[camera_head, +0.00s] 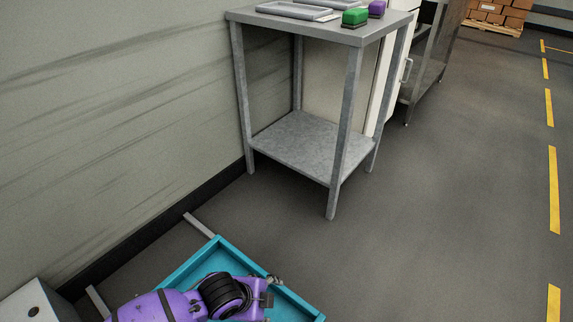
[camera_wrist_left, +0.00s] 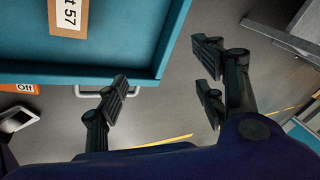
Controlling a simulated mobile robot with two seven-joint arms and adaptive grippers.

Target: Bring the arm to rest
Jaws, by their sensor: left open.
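My purple left arm (camera_head: 165,305) comes in from the bottom left of the head view and lies over a teal tray-like surface with a raised rim (camera_head: 185,268). Its wrist end is at the right, and the gripper there is small and mostly hidden. In the left wrist view my left gripper (camera_wrist_left: 165,88) is open, with its black fingers wide apart and nothing between them. A teal panel (camera_wrist_left: 120,62) with a paper label (camera_wrist_left: 68,17) is beside the left finger. My right gripper is not in view.
A grey metal table (camera_head: 300,140) stands against the wall, with grey trays (camera_head: 292,11), a green block (camera_head: 355,17) and a purple block (camera_head: 376,9) on top. Stacked cartons (camera_head: 500,12) are at the back right. The floor right of the table is clear.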

